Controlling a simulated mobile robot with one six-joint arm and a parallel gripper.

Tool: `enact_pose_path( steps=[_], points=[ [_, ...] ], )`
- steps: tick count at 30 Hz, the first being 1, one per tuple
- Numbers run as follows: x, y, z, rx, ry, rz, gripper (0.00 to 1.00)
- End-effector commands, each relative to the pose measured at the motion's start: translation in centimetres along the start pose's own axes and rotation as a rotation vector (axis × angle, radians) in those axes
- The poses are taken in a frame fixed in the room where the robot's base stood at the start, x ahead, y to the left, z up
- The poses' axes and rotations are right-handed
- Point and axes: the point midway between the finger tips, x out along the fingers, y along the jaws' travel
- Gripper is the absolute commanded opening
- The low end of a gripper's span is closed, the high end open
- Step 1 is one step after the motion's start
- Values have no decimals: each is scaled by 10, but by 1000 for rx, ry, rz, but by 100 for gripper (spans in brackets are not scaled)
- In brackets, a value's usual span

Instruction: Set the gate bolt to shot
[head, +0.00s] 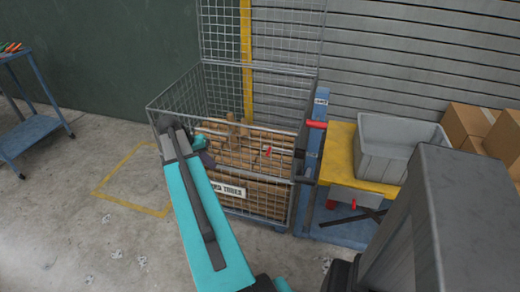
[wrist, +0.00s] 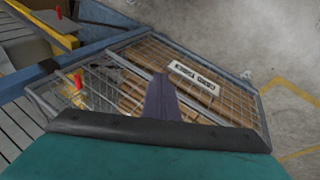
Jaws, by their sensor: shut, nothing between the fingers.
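A wire mesh cage (head: 178,92) stands at the middle of the head view, with a labelled front panel. A smaller red knob (head: 266,151) shows at the cage front; a red knob also shows in the wrist view (wrist: 78,82). I cannot tell which red part belongs to the gate bolt, or its position. My gripper (wrist: 163,98) is shut and empty, over the cage in the wrist view and apart from the red parts. My arm partly hides it in the head view.
A yellow-topped bench (head: 338,160) with a grey bin (head: 385,165) and a red-handled part below stands right of the post. Cardboard boxes (head: 470,122) are farther right.

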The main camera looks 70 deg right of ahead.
Motion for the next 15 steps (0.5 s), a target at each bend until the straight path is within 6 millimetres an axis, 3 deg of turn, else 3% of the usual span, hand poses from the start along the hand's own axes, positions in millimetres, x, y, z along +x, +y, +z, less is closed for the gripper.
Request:
enact_pose_path(
  steps=[1,3,9,15],
  points=[
    [-5,22,-19,55,8,13,0],
    [-13,50,-39,122,19,31,0],
    [-30,116,-76,272,42,76,0],
    [-37,142,-87,331,50,94,0]
  ],
)
